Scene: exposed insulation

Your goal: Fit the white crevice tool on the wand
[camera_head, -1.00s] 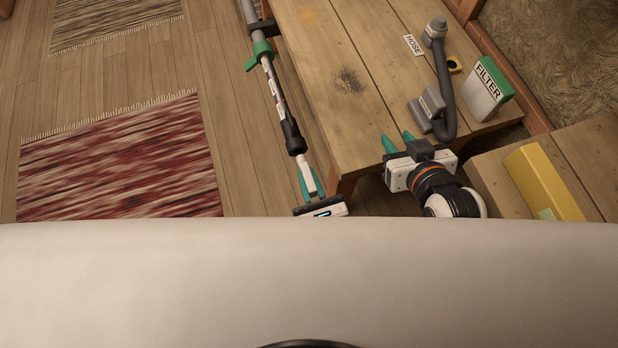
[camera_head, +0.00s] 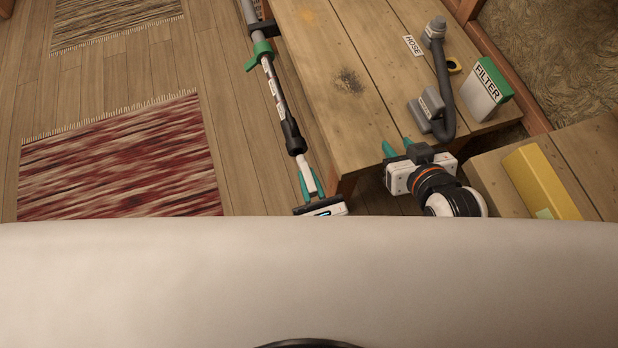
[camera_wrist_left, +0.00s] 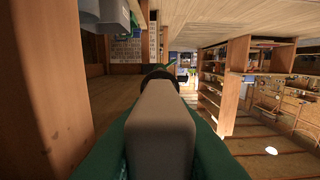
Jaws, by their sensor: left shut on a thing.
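The wand (camera_head: 278,95) is a grey and white tube along the table's left side, with a black end socket (camera_head: 294,140). The white crevice tool (camera_head: 307,176) lies in line with it, its far end at the socket. My left gripper (camera_head: 312,182) is shut on the tool with its green fingers. In the left wrist view the tool (camera_wrist_left: 160,130) runs forward between the fingers to a dark ring (camera_wrist_left: 158,74); how deep it sits there is hidden. My right gripper (camera_head: 398,148) has its teal fingers apart and empty at the table's near edge.
The wooden table (camera_head: 345,50) carries a grey hose (camera_head: 444,90), a HOSE label (camera_head: 413,45) and a green-white FILTER box (camera_head: 487,88). A green clamp (camera_head: 261,50) and black bracket (camera_head: 262,28) are on the wand. A yellow block (camera_head: 543,182) lies on boards at right.

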